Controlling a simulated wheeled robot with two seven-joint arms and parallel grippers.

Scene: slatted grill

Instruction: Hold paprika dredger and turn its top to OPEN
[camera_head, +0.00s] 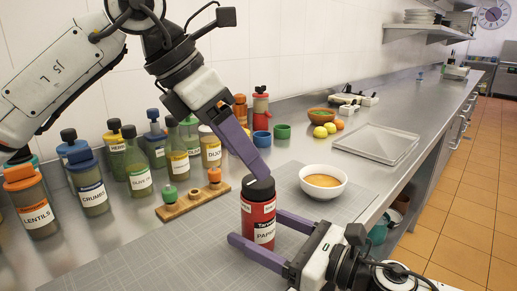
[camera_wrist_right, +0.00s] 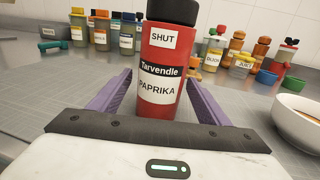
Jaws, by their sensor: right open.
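The paprika dredger (camera_head: 258,222) is a red upright shaker with a black top (camera_head: 258,187), standing on the grey mat. In the right wrist view the dredger (camera_wrist_right: 157,108) shows a SHUT label above the Tarvendle PAPRIKA label. My right gripper (camera_head: 256,227) is open, with its purple fingers on either side of the dredger and visible gaps beside it. My left gripper (camera_head: 258,168) comes down from the upper left, its purple fingertips at or just above the black top. Its fingers overlap in view, so opening and contact are unclear.
A white bowl of orange soup (camera_head: 323,182) stands close right of the dredger. A wooden board (camera_head: 193,201) with small coloured lids lies to the left. Several labelled bottles (camera_head: 137,165) line the wall. A flat tray (camera_head: 376,144) lies farther back. The mat's front left is clear.

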